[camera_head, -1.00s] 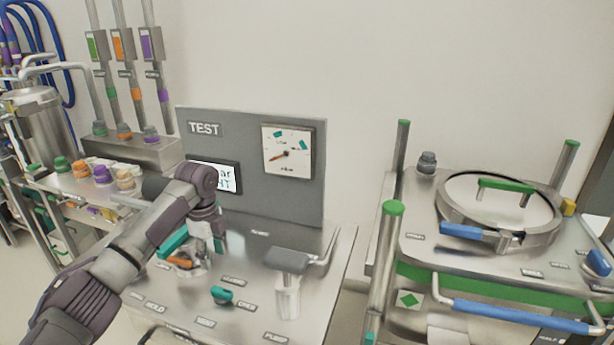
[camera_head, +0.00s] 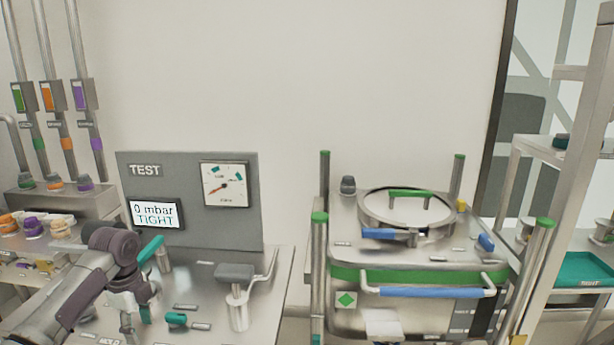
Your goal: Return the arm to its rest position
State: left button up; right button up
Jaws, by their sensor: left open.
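My left arm comes in from the lower left, and its gripper (camera_head: 135,320) hangs low over the left part of the steel test bench (camera_head: 205,275). The gripper is open, pointing down. I see nothing between its fingers, though they are small and partly cut by the lower edge. A teal lever handle (camera_head: 151,249) stands just behind the wrist. A teal knob (camera_head: 177,319) lies to the right of the gripper, apart from it. My right gripper is not in view.
The grey test panel (camera_head: 235,228) stands behind, with a gauge (camera_head: 225,184) and a display (camera_head: 157,214) reading "0 mbar TIGHT". A pump handle (camera_head: 235,272) rises at right. A lidded bin (camera_head: 406,272) with a blue bar stands further right, beside shelves (camera_head: 575,240).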

pick_arm(q)
jog(key=s+d+f+n+t, duration=0.1)
jog(key=s+d+f+n, duration=0.3)
jog(key=s+d+f, duration=1.15)
jog(key=s+d+r+n+t, duration=0.1)
jog(key=s+r+n+t, duration=0.2)
jog(key=s+n, duration=1.3)
jog(key=s+f+m+g, duration=0.1)
jog(key=s+f+m, duration=0.1)
jog(key=f, duration=1.1)
jog(key=s+f+m+g, duration=0.1)
jog(key=s+f, duration=0.1)
jog(key=f, duration=1.1)
jog(key=s+a+f+g, duration=0.1)
jog(key=s+a+f, duration=0.1)
jog(key=s+f, duration=1.4)
jog(key=shift+s+a+f, duration=0.3)
jog(key=shift+s+a, duration=0.05)
jog(key=shift+a, duration=0.05)
